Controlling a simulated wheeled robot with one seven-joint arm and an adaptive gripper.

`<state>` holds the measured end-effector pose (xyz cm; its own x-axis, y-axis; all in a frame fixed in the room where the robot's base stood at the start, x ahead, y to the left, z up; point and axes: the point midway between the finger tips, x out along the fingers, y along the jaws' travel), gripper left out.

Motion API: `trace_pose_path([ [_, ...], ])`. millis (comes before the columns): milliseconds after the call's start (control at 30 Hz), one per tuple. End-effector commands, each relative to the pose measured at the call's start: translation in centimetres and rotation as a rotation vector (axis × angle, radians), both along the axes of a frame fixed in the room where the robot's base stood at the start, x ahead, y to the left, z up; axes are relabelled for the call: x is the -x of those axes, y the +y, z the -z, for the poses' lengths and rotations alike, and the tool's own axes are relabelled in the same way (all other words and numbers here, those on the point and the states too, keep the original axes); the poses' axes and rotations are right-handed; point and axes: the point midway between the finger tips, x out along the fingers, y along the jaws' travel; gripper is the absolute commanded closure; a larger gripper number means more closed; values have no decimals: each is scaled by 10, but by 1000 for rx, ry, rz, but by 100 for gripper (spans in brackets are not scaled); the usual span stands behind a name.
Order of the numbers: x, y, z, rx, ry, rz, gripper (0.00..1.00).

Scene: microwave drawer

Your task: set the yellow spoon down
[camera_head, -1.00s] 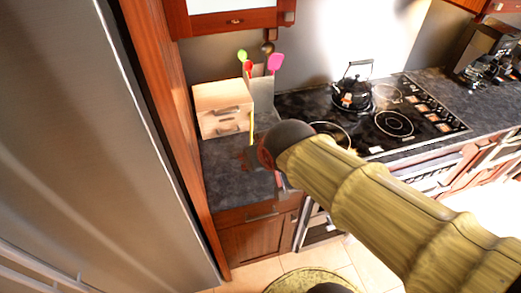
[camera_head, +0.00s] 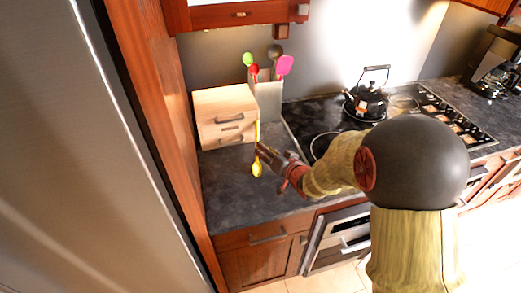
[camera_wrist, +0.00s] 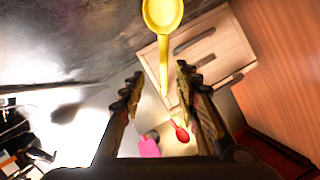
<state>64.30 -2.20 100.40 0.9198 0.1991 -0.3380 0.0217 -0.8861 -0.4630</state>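The yellow spoon (camera_head: 257,169) is at the counter in front of the small drawer box, its bowl toward the front edge and its handle toward the back. In the wrist view the yellow spoon (camera_wrist: 162,14) has its bowl at the top, and its thin handle runs down between my fingers. My gripper (camera_head: 264,154) is close beside the handle. In the wrist view my gripper (camera_wrist: 159,76) has its fingers spread, with gaps visible on both sides of the handle. I cannot tell whether the spoon rests fully on the counter.
A wooden drawer box (camera_head: 224,114) stands at the back left. A grey holder (camera_head: 269,101) with green, red and pink utensils is beside it. A kettle (camera_head: 367,101) sits on the hob to the right. The dark counter (camera_head: 228,187) is clear in front of the box.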

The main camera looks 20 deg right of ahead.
Motion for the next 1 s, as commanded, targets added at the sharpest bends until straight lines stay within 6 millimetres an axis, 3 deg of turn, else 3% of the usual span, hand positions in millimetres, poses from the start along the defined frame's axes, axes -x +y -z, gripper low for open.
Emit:
trace_pose_path([
  [500,-52,20,25,3,1,0,68],
  [800,-56,20,23,3,1,2,69],
  [1000,-55,20,23,3,2,1,80],
])
